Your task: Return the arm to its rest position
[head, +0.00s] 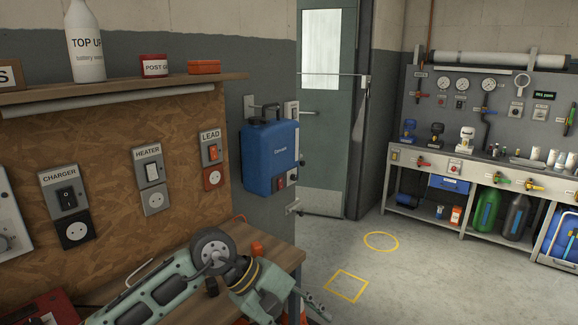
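My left arm (160,285), pale green with dark panels, comes in from the bottom left. It bends at a round dark joint (212,250) in front of the wooden bench. Its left gripper (318,308) points down and to the right past the bench's right end, low in the picture. Only a small grey part of the gripper shows, and I cannot make out a gap between fingers or anything held. My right arm and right gripper are out of view.
The wooden bench (283,252) lies close under the arm, with an orange object (257,248) on it. A blue box (270,157) hangs on the wall behind. The floor to the right is open, with a yellow circle (381,233) and square.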

